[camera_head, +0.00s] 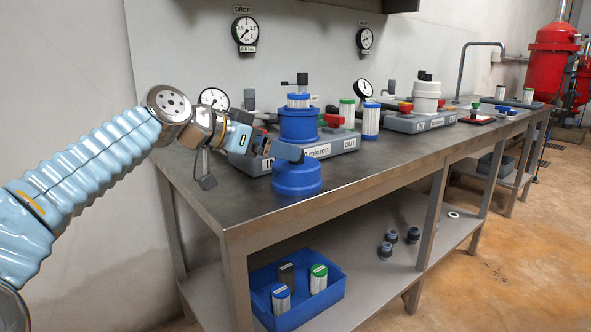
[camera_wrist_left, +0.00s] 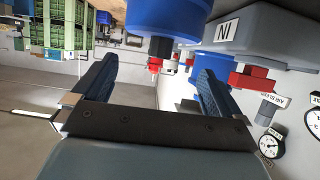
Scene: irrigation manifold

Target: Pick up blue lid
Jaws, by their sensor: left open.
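The blue lid (camera_head: 297,180) sits on the metal bench top near its front edge, in front of the manifold. In the left wrist view, which is upside down, the blue lid (camera_wrist_left: 172,14) shows with a dark knob on its top. My right gripper is not in view.
A blue filter housing (camera_head: 299,125) stands on the grey manifold block (camera_head: 345,141) close behind the lid. Blue and green cartridges (camera_head: 371,121) stand to its right. A blue crate (camera_head: 330,296) with several cartridges is on the lower shelf. The bench front to the right is clear.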

